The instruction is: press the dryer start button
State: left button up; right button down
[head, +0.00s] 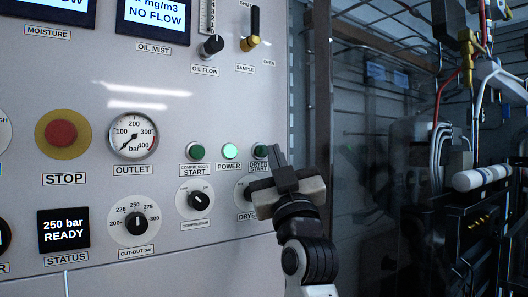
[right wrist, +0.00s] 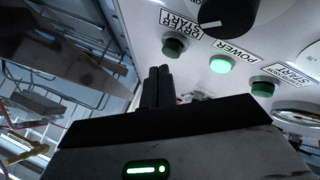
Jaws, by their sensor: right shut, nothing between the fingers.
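The dryer start button (head: 261,152) is a dark green round button on the pale panel, right of the lit power lamp (head: 230,151). In the right wrist view the dryer start button (right wrist: 173,47) sits under its label in the tilted picture, close to the fingertips. My right gripper (head: 277,152) is shut and empty, with its fingertips just right of the button and partly over its label. In the right wrist view the closed fingers (right wrist: 157,72) point toward the panel and stop just short of the button in the picture; contact cannot be told. My left gripper is out of view.
The green compressor start button (head: 195,153) is left of the power lamp. The dryer knob (head: 246,189) is below, partly hidden by my right gripper. A red stop button (head: 61,133) is far left. The panel ends at a metal frame (head: 319,90); pipes and cables are beyond.

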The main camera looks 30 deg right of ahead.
dwell(0.4)
jog(key=shift+w, duration=0.4)
jog(key=shift+w+a+p, duration=0.1)
jog(key=shift+w+p, duration=0.2)
jog(key=shift+w, duration=0.25)
dwell(0.6)
jog(key=shift+s, duration=0.9)
jog(key=shift+s+d+p, duration=0.15)
jog(key=shift+s+p, duration=0.05)
jog(key=shift+s, duration=1.1)
jog(key=shift+s+d+p, duration=0.15)
jog(key=shift+s, duration=1.1)
